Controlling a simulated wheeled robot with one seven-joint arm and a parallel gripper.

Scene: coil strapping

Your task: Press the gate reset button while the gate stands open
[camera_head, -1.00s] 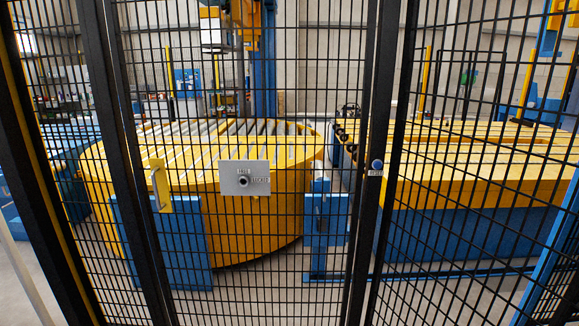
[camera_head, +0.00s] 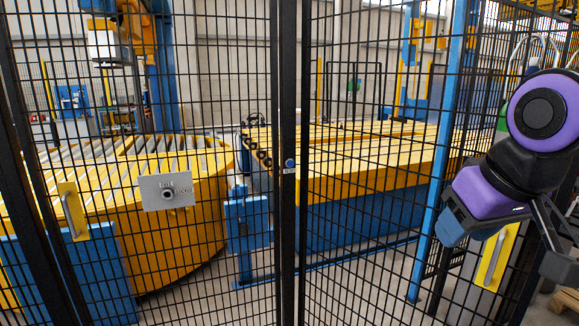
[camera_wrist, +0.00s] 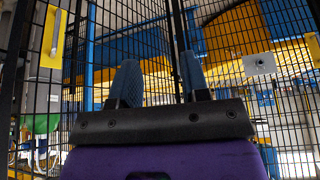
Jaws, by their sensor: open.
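A small round blue button (camera_head: 290,163), with a white label below it, sits on a dark post of the mesh fence (camera_head: 287,245). My gripper (camera_head: 470,232) is right of and lower than the button in the head view, clear of it. In the wrist view my gripper (camera_wrist: 158,78) is open, with two blue fingertips apart and nothing between them. A grey plate with a round lock (camera_head: 168,190) is on the mesh left of the post; it also shows in the wrist view (camera_wrist: 260,63). I cannot tell whether the gate stands open.
A yellow handle plate (camera_head: 73,211) is at the left, and another (camera_head: 497,258) is beside my gripper. Behind the mesh stand a round yellow turntable (camera_head: 190,240), a long yellow-topped blue bed (camera_head: 370,185) and a blue post (camera_head: 440,150).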

